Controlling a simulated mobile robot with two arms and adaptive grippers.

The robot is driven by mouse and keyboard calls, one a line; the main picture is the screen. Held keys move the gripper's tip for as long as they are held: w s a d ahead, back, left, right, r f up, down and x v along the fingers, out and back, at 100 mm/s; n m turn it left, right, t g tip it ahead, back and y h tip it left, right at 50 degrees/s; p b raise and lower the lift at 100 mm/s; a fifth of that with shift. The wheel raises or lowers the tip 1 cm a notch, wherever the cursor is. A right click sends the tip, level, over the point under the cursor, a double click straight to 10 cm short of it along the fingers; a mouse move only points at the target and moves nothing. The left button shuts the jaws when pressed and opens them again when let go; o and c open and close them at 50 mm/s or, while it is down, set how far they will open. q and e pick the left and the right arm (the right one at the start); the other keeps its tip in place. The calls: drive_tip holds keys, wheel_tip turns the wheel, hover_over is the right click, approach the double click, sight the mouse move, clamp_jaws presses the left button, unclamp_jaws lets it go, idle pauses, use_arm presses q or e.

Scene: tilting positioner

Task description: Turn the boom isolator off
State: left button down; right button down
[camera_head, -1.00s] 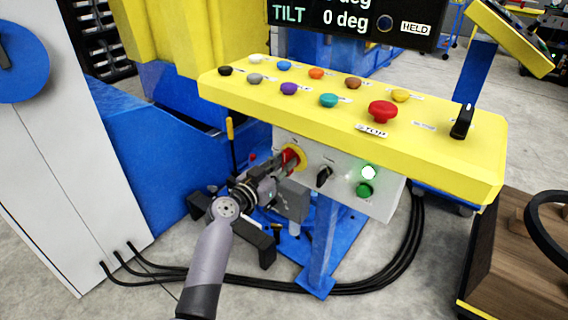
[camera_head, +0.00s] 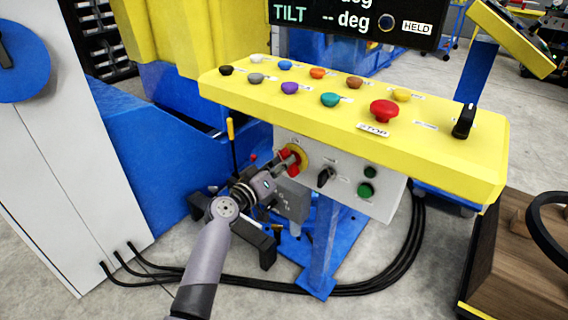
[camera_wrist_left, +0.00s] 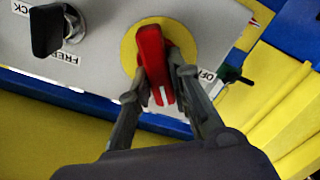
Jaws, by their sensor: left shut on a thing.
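The boom isolator is a red rotary handle (camera_wrist_left: 152,62) on a yellow round plate (camera_wrist_left: 181,36), on the grey panel under the yellow console. In the head view the red handle (camera_head: 288,160) is partly hidden by my left gripper (camera_head: 279,167). In the left wrist view my left gripper (camera_wrist_left: 157,88) has its two fingers on either side of the handle, shut on it. My right gripper is not in view.
The yellow console (camera_head: 440,140) with coloured buttons overhangs the panel. The display (camera_head: 350,22) reads TILT -- deg. Black cables (camera_head: 385,280) lie on the floor.

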use_arm(q)
drive_tip(key=shift+w+a+f+n+p, duration=0.1)
drive_tip(key=shift+n+p, duration=0.25)
drive_tip(key=shift+n, duration=1.5)
drive_tip(key=shift+s+f+n+p, duration=0.15)
drive_tip(key=shift+n+p, duration=0.25)
drive_tip(key=shift+n, duration=1.4)
drive_tip(key=shift+w+a+f+n+p, duration=0.15)
drive_tip(key=shift+n+p, duration=0.2)
drive_tip(key=shift+n, duration=1.5)
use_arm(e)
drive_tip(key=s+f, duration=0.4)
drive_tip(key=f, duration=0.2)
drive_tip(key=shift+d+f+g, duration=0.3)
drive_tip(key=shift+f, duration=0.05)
use_arm(q)
drive_tip(key=shift+d, duration=0.15)
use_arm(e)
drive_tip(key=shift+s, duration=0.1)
use_arm(q)
drive_tip(key=c, duration=1.5)
unclamp_jaws()
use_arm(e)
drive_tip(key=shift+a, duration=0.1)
use_arm(q)
drive_tip(key=v, duration=1.2)
